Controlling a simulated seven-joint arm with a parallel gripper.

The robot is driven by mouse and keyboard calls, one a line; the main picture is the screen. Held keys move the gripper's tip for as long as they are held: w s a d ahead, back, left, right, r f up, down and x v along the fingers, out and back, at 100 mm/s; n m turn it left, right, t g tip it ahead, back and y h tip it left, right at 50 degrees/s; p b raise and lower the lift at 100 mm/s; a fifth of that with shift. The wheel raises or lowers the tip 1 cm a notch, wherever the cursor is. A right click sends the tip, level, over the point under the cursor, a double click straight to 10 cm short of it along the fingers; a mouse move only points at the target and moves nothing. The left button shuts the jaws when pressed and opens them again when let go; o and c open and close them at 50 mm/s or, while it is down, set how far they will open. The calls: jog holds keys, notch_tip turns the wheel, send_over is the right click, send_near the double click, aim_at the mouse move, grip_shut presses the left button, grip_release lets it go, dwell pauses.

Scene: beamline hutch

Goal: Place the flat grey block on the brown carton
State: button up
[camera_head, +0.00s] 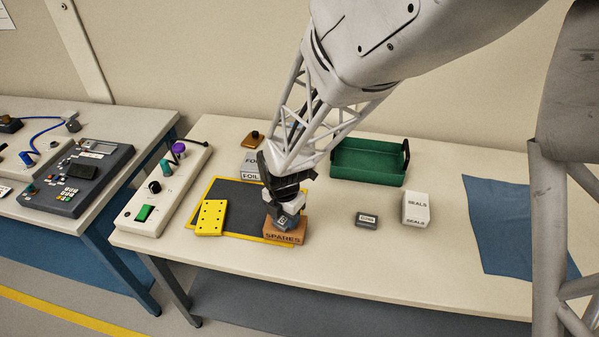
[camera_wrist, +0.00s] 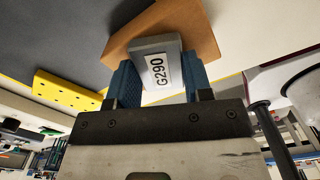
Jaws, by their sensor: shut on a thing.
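My gripper (camera_head: 286,207) is shut on a flat grey block (camera_wrist: 147,46) with a white label reading G290. In the wrist view the block sits between the two blue finger pads. The brown carton (camera_head: 286,238), marked SPARES, is directly below the gripper in the head view. In the wrist view the carton (camera_wrist: 196,24) lies behind the block, and the block overlaps it. I cannot tell whether the block touches the carton's top or is just above it.
The carton stands at the front right of a dark, yellow-edged mat (camera_head: 240,193). A yellow perforated plate (camera_head: 211,218) lies left. A small dark grey labelled block (camera_head: 367,220), white SEALS box (camera_head: 416,208), green tray (camera_head: 368,164) and blue cloth (camera_head: 500,225) are right.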

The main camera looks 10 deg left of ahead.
jog(key=shift+f, duration=0.15)
jog(key=o, duration=1)
jog(key=shift+c, duration=0.2)
notch_tip(320, 180, up, 12)
dwell(0.6)
jog(key=shift+r, duration=0.2)
